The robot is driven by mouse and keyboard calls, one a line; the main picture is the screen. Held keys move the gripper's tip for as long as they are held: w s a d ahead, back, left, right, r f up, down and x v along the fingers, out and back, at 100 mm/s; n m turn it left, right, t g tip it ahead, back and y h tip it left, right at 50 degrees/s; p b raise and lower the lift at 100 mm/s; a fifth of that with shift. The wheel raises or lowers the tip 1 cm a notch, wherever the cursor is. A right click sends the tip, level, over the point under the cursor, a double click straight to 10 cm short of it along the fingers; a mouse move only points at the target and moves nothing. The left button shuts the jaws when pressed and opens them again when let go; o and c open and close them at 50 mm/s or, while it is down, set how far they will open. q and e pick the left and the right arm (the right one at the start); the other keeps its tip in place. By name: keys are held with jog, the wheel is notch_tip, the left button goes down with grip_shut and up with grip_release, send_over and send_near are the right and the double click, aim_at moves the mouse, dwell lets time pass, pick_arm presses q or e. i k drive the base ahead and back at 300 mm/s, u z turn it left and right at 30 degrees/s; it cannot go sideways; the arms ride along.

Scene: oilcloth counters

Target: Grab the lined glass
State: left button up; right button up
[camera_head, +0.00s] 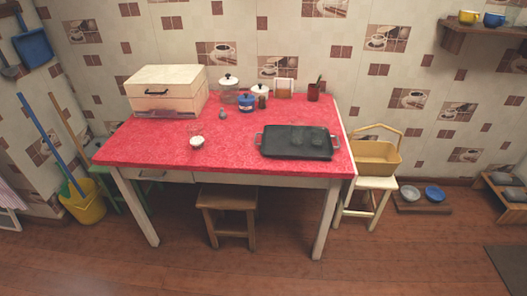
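A red-covered table (150,148) stands against the tiled wall. A small clear and whitish vessel (197,141) is on it, near the front edge left of the middle. It may be the lined glass, but it is too small to tell whether it has lines. A small grey item (222,114) sits farther back. Neither of my grippers is in view.
A dark griddle tray (296,142) lies at the table's right, and a cream bread box (165,91) stands at back left. Several pots and jars, including a blue pot (246,102), line the back. A stool (227,198) is under the table. The front floor is clear.

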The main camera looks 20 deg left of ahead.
aim_at(196, 137)
jog(key=u, duration=0.4)
jog(key=k, duration=0.25)
jog(key=z, duration=1.45)
jog(key=i, duration=1.2)
jog(key=u, duration=1.35)
jog(key=i, duration=0.65)
jog(key=u, duration=0.65)
